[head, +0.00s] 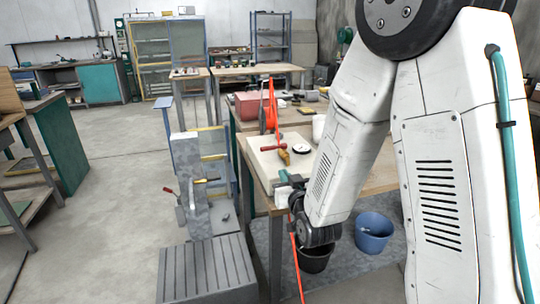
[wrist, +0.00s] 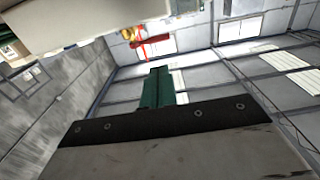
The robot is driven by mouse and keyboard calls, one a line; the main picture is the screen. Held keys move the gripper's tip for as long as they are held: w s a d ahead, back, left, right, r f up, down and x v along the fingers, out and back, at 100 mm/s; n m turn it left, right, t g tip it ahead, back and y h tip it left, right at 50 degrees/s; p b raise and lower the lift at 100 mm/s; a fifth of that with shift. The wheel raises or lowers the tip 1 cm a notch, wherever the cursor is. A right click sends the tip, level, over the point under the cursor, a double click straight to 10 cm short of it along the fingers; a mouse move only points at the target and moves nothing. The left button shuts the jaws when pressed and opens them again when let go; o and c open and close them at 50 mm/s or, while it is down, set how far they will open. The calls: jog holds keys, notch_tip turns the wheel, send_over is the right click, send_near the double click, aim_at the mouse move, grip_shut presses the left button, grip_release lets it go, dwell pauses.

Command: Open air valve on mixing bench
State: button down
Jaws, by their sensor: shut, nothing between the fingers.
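The air valve has a red handle (head: 273,147) and a brass-coloured body (head: 285,158), on a pale panel (head: 258,162) on the mixing bench. My gripper (head: 284,177) is low at the bench's near edge, just in front of the valve, apart from it. In the wrist view the green fingers (wrist: 158,74) are together with nothing between them. The valve's red handle (wrist: 152,41) and yellowish body (wrist: 130,34) show beyond the fingertips in that view, near the top, with a clear gap. The valve's underside cannot be made out.
A round gauge (head: 302,150) and a white container (head: 319,127) stand near the valve. Orange hose (head: 271,108) rises behind it. A grey stand with levers (head: 200,205) is left of the bench. The left floor is open.

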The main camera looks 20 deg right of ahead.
aim_at(268, 150)
jog(key=shift+w, duration=0.1)
jog(key=w, duration=1.3)
jog(key=shift+w, duration=0.4)
jog(key=shift+w+h, duration=0.1)
jog(key=shift+h, duration=0.2)
